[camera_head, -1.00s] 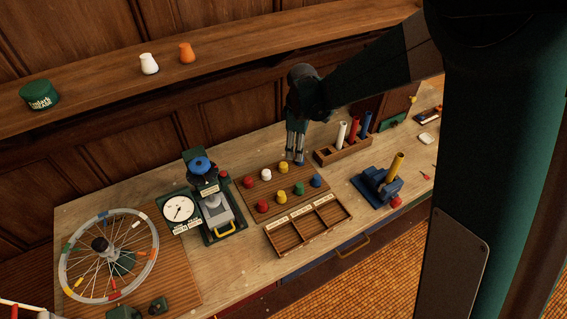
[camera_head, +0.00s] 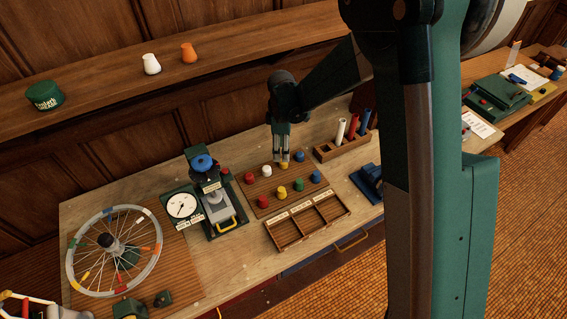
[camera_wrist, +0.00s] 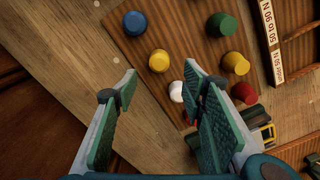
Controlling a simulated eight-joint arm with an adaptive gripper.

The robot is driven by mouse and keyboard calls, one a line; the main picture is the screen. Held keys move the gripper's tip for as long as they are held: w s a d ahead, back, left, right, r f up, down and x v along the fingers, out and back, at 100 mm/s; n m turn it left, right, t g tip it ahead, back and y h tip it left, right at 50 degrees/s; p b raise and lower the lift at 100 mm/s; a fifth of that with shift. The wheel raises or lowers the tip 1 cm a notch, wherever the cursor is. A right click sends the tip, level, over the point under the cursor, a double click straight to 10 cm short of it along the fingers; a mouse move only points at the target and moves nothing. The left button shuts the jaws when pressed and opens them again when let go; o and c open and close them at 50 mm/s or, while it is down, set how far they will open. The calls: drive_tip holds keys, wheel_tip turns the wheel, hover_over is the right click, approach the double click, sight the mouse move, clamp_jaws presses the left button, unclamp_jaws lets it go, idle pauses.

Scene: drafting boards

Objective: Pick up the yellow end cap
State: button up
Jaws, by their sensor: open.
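Two yellow end caps stand on a brown wooden board (camera_head: 258,188). The back-row yellow cap (camera_head: 284,166) is partly covered by my gripper (camera_head: 283,158) in the head view. In the wrist view this yellow cap (camera_wrist: 159,61) shows just beyond the gap between my open fingers (camera_wrist: 161,84), with nothing held. The front-row yellow cap (camera_head: 281,192) also shows in the wrist view (camera_wrist: 236,63), to the right of my fingers. How high the fingertips are above the board is hard to tell.
A white cap (camera_wrist: 176,92) and a blue cap (camera_wrist: 135,23) flank the back yellow cap. Red, green and blue caps share the board. A divided tray (camera_head: 290,233) lies in front, a press (camera_head: 212,190) stands left, and a tube rack (camera_head: 330,151) stands right.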

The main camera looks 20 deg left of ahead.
drive_tip(key=shift+f, duration=1.2)
drive_tip(key=shift+f, duration=0.15)
drive_tip(key=shift+w+f+p, duration=0.15)
drive_tip(key=shift+f+p, duration=0.35)
drive_tip(key=shift+f, duration=1.9)
drive_tip(key=shift+c, duration=0.3)
drive_tip(key=c, duration=0.9)
